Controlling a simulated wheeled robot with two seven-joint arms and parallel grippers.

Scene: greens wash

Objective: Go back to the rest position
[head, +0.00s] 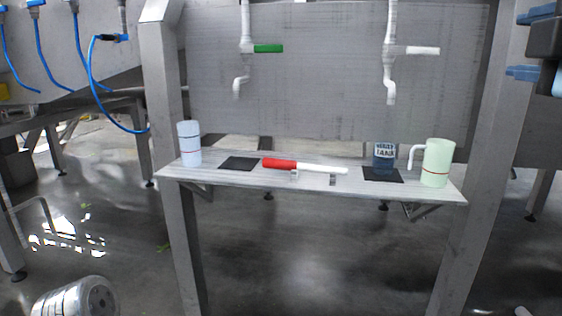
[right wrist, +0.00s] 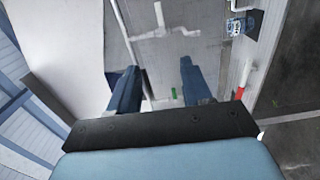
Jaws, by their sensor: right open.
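My right gripper (head: 528,45) is at the upper right edge of the head view, away from the shelf. Its two blue fingers are apart with nothing between them, which also shows in the right wrist view (right wrist: 160,88). My left gripper is not in view. The metal shelf (head: 225,181) holds a white-and-blue cup (head: 190,144) at the left and a pale green jug (head: 437,163) at the right, both upright. A red-and-white stick-like thing (head: 280,164) lies near the middle. A dark blue labelled container (head: 384,156) stands on the right black mat (head: 383,176).
Another black mat (head: 238,163) lies bare at the left. A green-handled tap (head: 267,48) and a white-handled tap (head: 422,50) hang from the back panel (head: 320,80). A metal post (head: 482,150) stands at the right. Blue hoses (head: 93,80) hang at the upper left.

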